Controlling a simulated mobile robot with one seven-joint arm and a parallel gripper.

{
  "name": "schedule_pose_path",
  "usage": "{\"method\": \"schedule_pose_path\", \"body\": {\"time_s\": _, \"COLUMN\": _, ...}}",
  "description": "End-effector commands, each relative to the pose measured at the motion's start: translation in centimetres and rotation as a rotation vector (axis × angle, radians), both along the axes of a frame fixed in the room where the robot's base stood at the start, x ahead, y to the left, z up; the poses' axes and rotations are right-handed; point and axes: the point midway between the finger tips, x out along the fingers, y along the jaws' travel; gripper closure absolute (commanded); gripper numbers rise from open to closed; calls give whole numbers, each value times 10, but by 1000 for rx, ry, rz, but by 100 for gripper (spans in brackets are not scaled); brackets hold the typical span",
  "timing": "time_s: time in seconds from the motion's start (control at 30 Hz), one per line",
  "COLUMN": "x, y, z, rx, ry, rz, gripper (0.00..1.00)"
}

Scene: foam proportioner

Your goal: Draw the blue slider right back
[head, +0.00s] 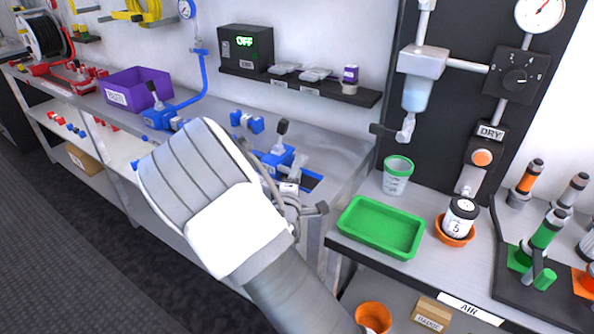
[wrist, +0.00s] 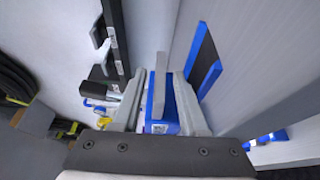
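A blue block with a small white label (wrist: 160,128) shows between the two fingers of my gripper (wrist: 160,84) in the wrist view. It looks like the blue slider. A thin upright grey plate (wrist: 161,72) stands at its far end. The fingers lie on either side of the block. I cannot tell whether both touch it. In the head view my arm hides most of the gripper. A blue fixture with a black handle (head: 276,158) shows just beyond it, on the steel bench.
A blue-edged dark strip (wrist: 203,62) lies right of the fingers in the wrist view. In the head view, a green tray (head: 382,227) and a cup (head: 397,176) stand right of my arm. A dark shelf (head: 340,92) hangs behind. A purple bin (head: 137,90) is at left.

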Motion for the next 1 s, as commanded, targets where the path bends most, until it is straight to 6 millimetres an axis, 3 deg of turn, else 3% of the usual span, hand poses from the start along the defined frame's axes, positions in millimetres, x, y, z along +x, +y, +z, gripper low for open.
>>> {"method": "schedule_pose_path", "body": {"time_s": 0.03, "x": 0, "y": 0, "z": 0, "rx": 0, "ry": 0, "rz": 0, "gripper": 68}}
{"method": "schedule_pose_path", "body": {"time_s": 0.2, "x": 0, "y": 0, "z": 0, "rx": 0, "ry": 0, "rz": 0, "gripper": 99}}
{"method": "schedule_pose_path", "body": {"time_s": 0.23, "x": 0, "y": 0, "z": 0, "rx": 0, "ry": 0, "rz": 0, "gripper": 100}}
{"method": "schedule_pose_path", "body": {"time_s": 1.0, "x": 0, "y": 0, "z": 0, "rx": 1, "ry": 0, "rz": 0, "gripper": 100}}
